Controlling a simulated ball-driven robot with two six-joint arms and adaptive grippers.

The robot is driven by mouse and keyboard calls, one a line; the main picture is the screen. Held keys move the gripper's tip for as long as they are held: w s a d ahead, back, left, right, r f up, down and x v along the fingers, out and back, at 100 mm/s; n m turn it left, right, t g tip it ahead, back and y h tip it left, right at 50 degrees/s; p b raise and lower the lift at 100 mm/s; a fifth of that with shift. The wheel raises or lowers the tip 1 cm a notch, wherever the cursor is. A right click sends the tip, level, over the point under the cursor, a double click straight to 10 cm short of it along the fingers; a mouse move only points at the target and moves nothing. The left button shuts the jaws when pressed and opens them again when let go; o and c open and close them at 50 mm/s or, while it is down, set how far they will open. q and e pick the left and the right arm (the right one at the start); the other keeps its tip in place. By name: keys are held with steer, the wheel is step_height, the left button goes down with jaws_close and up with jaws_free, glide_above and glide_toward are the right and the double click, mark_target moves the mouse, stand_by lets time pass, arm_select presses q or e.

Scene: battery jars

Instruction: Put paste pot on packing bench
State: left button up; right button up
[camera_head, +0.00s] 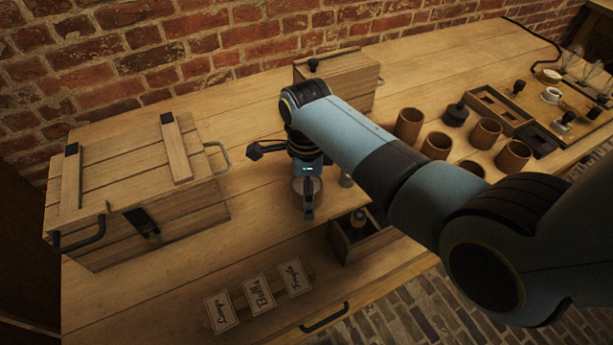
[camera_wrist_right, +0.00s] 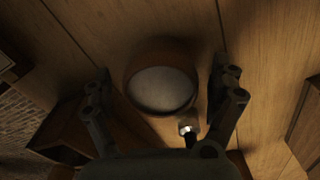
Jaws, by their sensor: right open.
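A round pot with a brown rim and a pale grey top (camera_wrist_right: 162,88), which looks like the paste pot, stands on the wooden bench in the right wrist view. In the head view a small part of it (camera_head: 299,187) shows below my right gripper, mostly hidden by it. My right gripper (camera_head: 294,182) is open, pointing down over the bench (camera_head: 250,190). In the right wrist view its fingers are spread on either side of the pot, with visible gaps. I cannot tell the exact height between them. My left gripper is not in view.
A large wooden crate (camera_head: 130,190) stands at left and a smaller wooden box (camera_head: 345,80) behind. An open box (camera_head: 356,240) is close in front of my gripper. Brown cups (camera_head: 409,124) and trays stand at right. Label cards (camera_head: 258,293) lie near the front edge.

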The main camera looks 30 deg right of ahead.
step_height(320, 180, up, 12)
steer(key=p, duration=0.1)
steer(key=shift+f, duration=0.1)
stand_by(0.6)
